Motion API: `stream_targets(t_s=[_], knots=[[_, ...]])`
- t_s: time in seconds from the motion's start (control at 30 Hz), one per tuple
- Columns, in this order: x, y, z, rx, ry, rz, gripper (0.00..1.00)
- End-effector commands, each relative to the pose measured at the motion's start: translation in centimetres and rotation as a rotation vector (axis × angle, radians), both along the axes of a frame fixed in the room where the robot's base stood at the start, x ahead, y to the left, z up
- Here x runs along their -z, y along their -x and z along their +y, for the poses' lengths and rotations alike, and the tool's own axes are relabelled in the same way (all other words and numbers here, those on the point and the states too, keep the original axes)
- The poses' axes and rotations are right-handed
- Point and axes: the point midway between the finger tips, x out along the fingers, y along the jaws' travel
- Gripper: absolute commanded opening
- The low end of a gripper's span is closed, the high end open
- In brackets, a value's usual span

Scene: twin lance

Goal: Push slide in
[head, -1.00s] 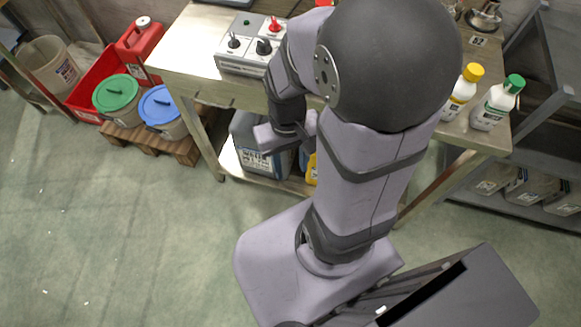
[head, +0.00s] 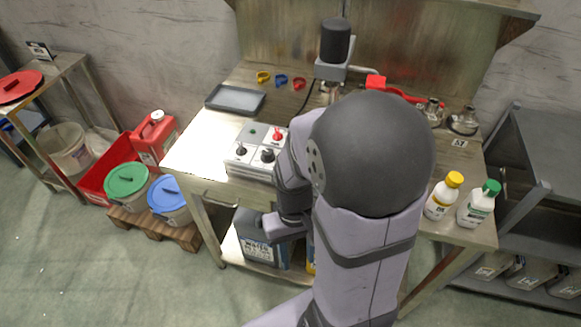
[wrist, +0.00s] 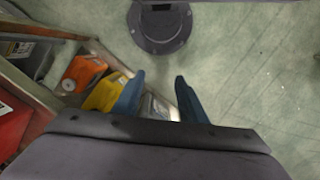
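I cannot single out a slide in either view. A grey control box (head: 252,150) stands at the front left of the metal workbench (head: 205,165). It carries a red knob, black knobs or levers and a green button, and my arm covers part of its right side. In the wrist view the two blue-grey fingers of my gripper (wrist: 158,98) are spread with a gap and nothing between them. My gripper points down beside the bench's lower shelf, apart from the control box. In the head view my arm largely hides it.
A grey tray (head: 235,99) and small coloured rings (head: 281,79) lie behind the box. A yellow-capped bottle (head: 443,197) and a green-capped bottle (head: 479,205) stand at the bench's right. Orange (wrist: 84,72) and yellow (wrist: 103,93) containers are close to my fingers.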

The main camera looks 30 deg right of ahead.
Motion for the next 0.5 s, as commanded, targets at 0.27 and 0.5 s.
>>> stream_targets(t_s=[0.27,0.5], knots=[[-9.3,-5.2,-2.8,0.065,0.008,-0.032,0.38],[-13.4,-14.2,-6.1,-0.020,0.030,-0.156,0.38]])
